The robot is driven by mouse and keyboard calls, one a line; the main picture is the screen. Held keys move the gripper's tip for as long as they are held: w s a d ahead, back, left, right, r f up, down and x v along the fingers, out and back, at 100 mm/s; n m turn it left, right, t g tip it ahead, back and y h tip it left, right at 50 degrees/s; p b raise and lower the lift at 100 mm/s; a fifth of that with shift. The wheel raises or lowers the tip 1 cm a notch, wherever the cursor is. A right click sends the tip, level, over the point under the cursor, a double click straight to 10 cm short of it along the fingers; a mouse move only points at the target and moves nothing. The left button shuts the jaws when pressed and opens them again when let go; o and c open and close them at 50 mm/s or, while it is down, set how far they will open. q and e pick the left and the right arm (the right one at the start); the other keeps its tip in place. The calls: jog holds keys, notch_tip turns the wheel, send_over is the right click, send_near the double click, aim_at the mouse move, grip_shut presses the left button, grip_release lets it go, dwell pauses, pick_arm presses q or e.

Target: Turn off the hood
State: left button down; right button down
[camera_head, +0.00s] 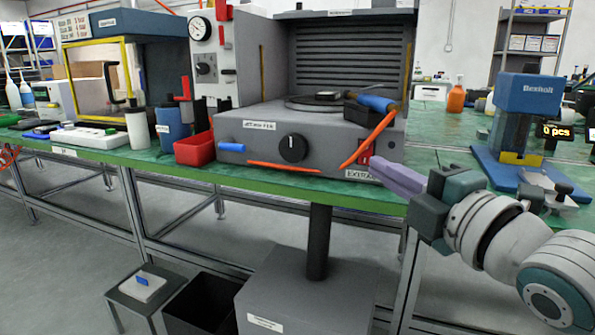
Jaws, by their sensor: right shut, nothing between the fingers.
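The grey hood (340,130) stands on the green bench in the middle, with a slatted back panel and a black round knob (292,148) on its front. At the right of its front is a small red switch (365,153), above a label that seems to read "EXTRACT". My right gripper (374,162) comes in from the right with its purple fingers shut and empty. Its tips are at the switch and partly cover it; I cannot tell whether they touch. The switch's position is too small to read. My left gripper is not in view.
A red bin (194,149) and a blue cup (172,128) stand left of the hood. A blue press (525,110) stands at the right. The bench's front edge runs below my gripper.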

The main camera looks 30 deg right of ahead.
jog(key=s+r+p, duration=0.1)
jog(key=s, duration=0.5)
jog(key=shift+d, duration=0.2)
